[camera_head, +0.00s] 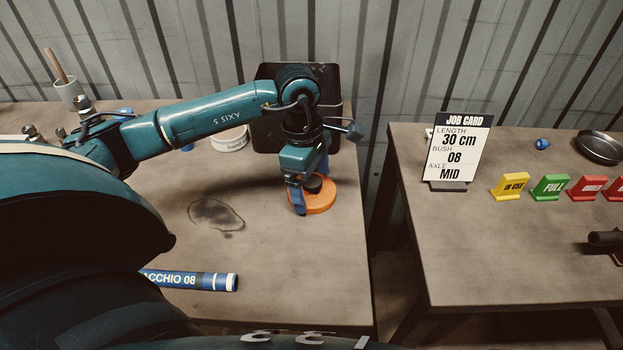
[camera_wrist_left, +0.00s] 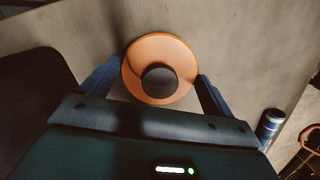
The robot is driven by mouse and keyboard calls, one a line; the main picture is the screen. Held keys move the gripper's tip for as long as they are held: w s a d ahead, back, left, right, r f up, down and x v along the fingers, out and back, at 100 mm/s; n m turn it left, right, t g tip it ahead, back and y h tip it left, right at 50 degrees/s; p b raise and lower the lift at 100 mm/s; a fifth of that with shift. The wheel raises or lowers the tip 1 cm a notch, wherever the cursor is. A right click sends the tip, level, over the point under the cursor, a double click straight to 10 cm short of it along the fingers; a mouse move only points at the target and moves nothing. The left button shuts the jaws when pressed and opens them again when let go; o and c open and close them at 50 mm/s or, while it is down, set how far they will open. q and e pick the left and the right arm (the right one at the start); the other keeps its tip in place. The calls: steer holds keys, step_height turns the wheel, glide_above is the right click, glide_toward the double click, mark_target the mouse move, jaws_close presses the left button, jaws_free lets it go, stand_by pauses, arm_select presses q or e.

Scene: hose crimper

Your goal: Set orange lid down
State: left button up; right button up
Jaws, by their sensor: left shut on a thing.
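The orange lid (camera_head: 319,199) is a round disc with a black knob on top. It is at the right part of the left table, low at the tabletop; I cannot tell whether it touches the table. My left gripper (camera_head: 308,196) comes down over it from above, its blue fingers on either side. In the left wrist view the lid (camera_wrist_left: 140,82) sits between the two blue fingertips of the left gripper (camera_wrist_left: 160,80), with the black knob facing the camera. The left gripper is shut on the lid. My right gripper is not in view.
A blue tube (camera_head: 205,281) lies at the table's front. A dark stain (camera_head: 215,213) marks the middle. The right table holds a job card (camera_head: 458,150), coloured signs (camera_head: 550,187) and a dark dish (camera_head: 598,147).

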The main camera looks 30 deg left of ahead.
arm_select(q)
steer(key=o, duration=0.7)
steer(key=shift+o, duration=0.2)
steer(key=shift+r+p, duration=0.25)
steer(key=shift+p, duration=0.15)
step_height(320, 180, up, 12)
steer(key=a+b, duration=0.1)
steer(key=shift+a+f, duration=0.15)
steer(key=shift+a, duration=0.1)
steer(key=shift+s+f, duration=0.1)
steer(key=shift+s, duration=0.1)
